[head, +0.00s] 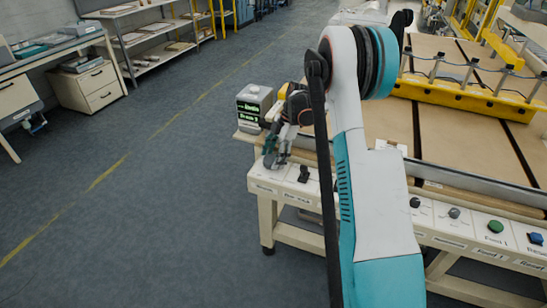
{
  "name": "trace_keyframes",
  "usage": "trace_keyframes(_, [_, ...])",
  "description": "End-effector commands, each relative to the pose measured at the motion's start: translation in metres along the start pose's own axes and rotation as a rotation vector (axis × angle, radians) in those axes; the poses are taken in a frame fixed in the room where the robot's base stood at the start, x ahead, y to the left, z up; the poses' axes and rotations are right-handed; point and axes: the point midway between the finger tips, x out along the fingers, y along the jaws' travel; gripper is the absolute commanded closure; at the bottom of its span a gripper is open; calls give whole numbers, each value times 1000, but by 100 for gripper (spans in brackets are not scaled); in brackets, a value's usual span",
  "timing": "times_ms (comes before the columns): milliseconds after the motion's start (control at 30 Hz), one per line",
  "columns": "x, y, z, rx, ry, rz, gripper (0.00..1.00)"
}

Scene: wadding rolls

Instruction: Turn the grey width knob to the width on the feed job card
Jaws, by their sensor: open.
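My gripper (273,158) is open at the left end of the pale control panel (325,207), just above its top. The fingers are small and dark here, and I cannot tell whether they touch anything or surround a knob. A grey knob (454,212) stands on the panel's right part, well apart from my gripper; its label is too small to read. A black knob (303,173) stands just right of my gripper. Another dark knob (415,202) is left of the grey one. I cannot make out a feed job card for certain; a small white piece (391,146) shows behind my arm.
A green button (495,226) and a blue button (535,239) are at the panel's right. A yellow bar (470,98) crosses the brown bed behind.

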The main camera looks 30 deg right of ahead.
Motion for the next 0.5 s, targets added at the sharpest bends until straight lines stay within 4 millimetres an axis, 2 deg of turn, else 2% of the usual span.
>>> trace_keyframes(100, [0, 0, 0, 0, 0, 0, 37])
trace_keyframes(233, [0, 0, 0, 0, 0, 0, 67])
trace_keyframes(267, [0, 0, 0, 0, 0, 0, 70])
trace_keyframes(500, [0, 0, 0, 7, 0, 3, 70])
